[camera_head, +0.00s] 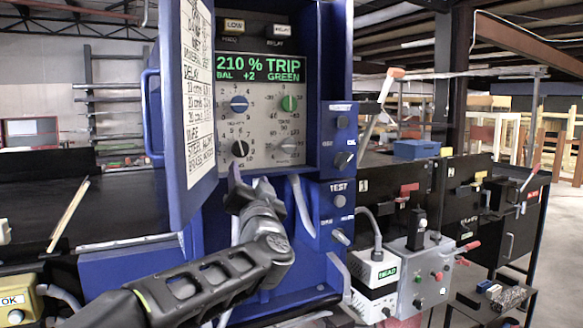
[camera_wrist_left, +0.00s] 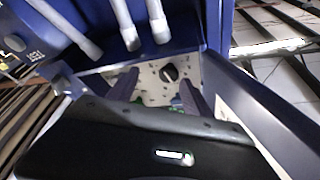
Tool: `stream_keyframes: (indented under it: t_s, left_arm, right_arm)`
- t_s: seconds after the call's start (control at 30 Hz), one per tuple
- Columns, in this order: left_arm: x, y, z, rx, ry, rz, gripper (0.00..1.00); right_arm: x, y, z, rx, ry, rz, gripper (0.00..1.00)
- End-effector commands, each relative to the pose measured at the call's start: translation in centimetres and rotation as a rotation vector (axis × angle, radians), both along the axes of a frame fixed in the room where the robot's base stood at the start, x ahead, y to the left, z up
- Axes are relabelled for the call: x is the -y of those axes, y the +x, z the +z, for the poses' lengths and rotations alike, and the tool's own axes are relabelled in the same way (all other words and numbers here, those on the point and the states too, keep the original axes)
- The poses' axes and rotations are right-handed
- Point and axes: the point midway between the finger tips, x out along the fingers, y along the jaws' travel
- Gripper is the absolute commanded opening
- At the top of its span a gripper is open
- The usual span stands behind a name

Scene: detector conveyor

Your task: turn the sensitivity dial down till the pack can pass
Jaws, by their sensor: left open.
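The blue cabinet's panel has a blue dial (camera_head: 239,103), a green dial (camera_head: 289,103), a black dial (camera_head: 240,148) and a grey dial (camera_head: 289,146). Their labels are too small to read, so I cannot tell which is sensitivity. My left gripper (camera_head: 250,183) is open and empty, just below the black dial. In the left wrist view, a black dial (camera_wrist_left: 170,73) shows between and beyond the fingers (camera_wrist_left: 158,92), apart from them. I cannot make out the pack.
The open cabinet door (camera_head: 198,100) stands left of the panel. Side switches (camera_head: 342,160) line the cabinet's right edge, with grey cables below. A white box (camera_head: 375,270) and a grey control box (camera_head: 420,270) stand at the lower right. The conveyor (camera_head: 120,205) lies left.

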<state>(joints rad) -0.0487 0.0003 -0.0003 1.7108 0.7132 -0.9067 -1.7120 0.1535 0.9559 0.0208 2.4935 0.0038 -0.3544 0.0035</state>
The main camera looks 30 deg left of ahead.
Motion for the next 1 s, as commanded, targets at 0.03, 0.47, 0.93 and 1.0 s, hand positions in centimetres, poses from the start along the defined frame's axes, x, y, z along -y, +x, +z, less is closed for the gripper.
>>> stream_keyframes:
  t_s: [0.03,0.47,0.93,1.0]
  left_arm:
    - [-0.6,-0.9,1.2,0.014,0.006,0.023,0.59]
    - [-1.2,-1.6,2.3,0.02,0.016,0.045,0.59]
    - [-4.6,2.1,4.3,0.018,0.016,0.045,0.59]
    - [-5.3,2.8,4.6,0.019,0.016,0.046,0.59]
  right_arm:
    - [-0.1,0.0,0.0,0.001,0.001,0.002,0.36]
    - [-0.1,0.0,0.1,0.001,0.001,0.002,0.36]
    - [0.1,-0.2,2.0,-0.008,-0.005,-0.001,0.36]
    - [0.1,-0.3,2.3,-0.009,-0.006,-0.001,0.36]
